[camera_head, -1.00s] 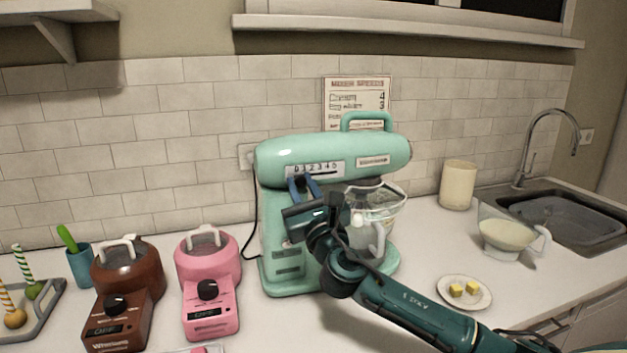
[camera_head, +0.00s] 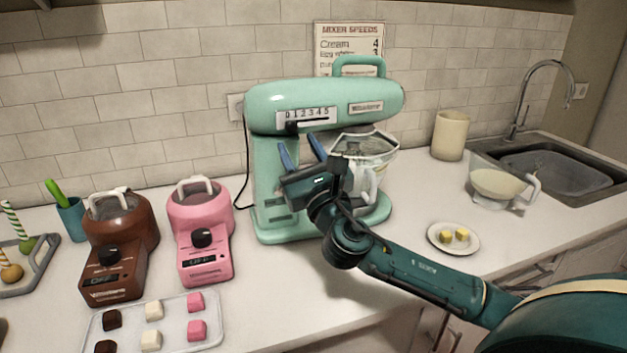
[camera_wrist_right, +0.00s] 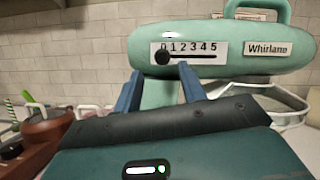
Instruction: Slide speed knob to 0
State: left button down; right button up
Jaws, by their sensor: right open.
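The mint-green stand mixer (camera_head: 315,100) stands on the counter by the tiled wall. Its speed scale (camera_head: 306,114) reads 0 to 5 on the side of the head. The black speed knob (camera_head: 291,127) sits at the left end of its slot, beneath the 0. In the right wrist view the knob (camera_wrist_right: 162,57) is also at the slot's left end. My right gripper (camera_head: 300,142) is open and empty, with its blue fingers below and in front of the knob, apart from it. My left gripper is not in view.
A clear bowl (camera_head: 366,147) is at the mixer, partly behind my right gripper. Brown (camera_head: 112,273) and pink (camera_head: 205,258) machines stand left of it. A tray of cubes (camera_head: 176,320) lies in front. A plate (camera_head: 440,245) and measuring jug (camera_head: 497,187) are at right.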

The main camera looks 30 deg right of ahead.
pick_arm(q)
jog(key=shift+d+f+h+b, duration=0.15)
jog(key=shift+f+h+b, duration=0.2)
jog(key=shift+b, duration=0.45)
pick_arm(e)
jog(key=v, duration=0.8)
jog(key=shift+s, duration=0.2)
